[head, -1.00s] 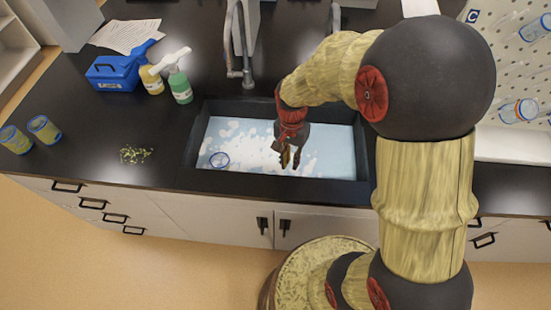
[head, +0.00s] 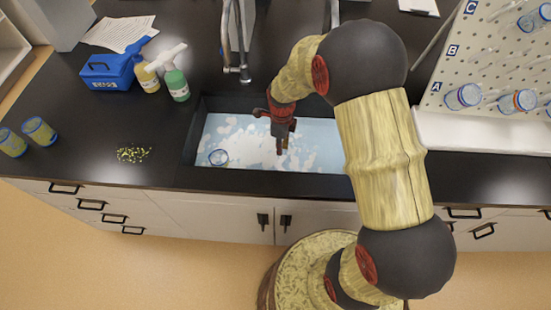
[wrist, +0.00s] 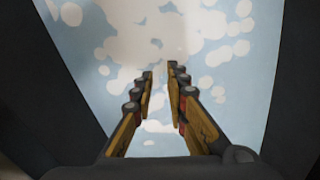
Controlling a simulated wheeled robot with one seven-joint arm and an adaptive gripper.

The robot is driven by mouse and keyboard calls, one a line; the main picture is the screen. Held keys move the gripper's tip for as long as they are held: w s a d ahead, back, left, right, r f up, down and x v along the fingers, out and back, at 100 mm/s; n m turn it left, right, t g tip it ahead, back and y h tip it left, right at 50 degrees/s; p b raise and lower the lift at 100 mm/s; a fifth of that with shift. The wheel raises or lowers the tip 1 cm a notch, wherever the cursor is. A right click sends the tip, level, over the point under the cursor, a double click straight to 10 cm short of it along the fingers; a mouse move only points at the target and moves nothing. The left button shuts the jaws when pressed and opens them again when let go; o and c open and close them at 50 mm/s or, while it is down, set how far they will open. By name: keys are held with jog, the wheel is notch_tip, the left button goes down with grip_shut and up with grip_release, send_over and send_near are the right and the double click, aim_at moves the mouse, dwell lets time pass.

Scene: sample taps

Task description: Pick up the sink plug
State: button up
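I cannot make out a sink plug in either view; the sink (head: 190,140) holds pale blue water with white foam patches that hide its bottom. My gripper (head: 281,148) points down over the middle of the sink. In the wrist view my gripper (wrist: 160,72) has its two fingers apart, with only water and foam between them. It is open and empty. I cannot tell whether the fingertips touch the water.
The tap (head: 238,70) stands behind the sink. Spray bottles (head: 176,84), a blue box (head: 107,70) and yellowish jars (head: 38,131) are on the left. A pegboard (head: 495,60) stands right.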

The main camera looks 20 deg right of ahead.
aim_at(276, 157)
notch_tip(276, 157, down, 6)
jog(key=shift+w+r+b, duration=0.1)
jog(key=shift+r+b, duration=0.1)
jog(key=shift+b, duration=0.95)
grip_shut()
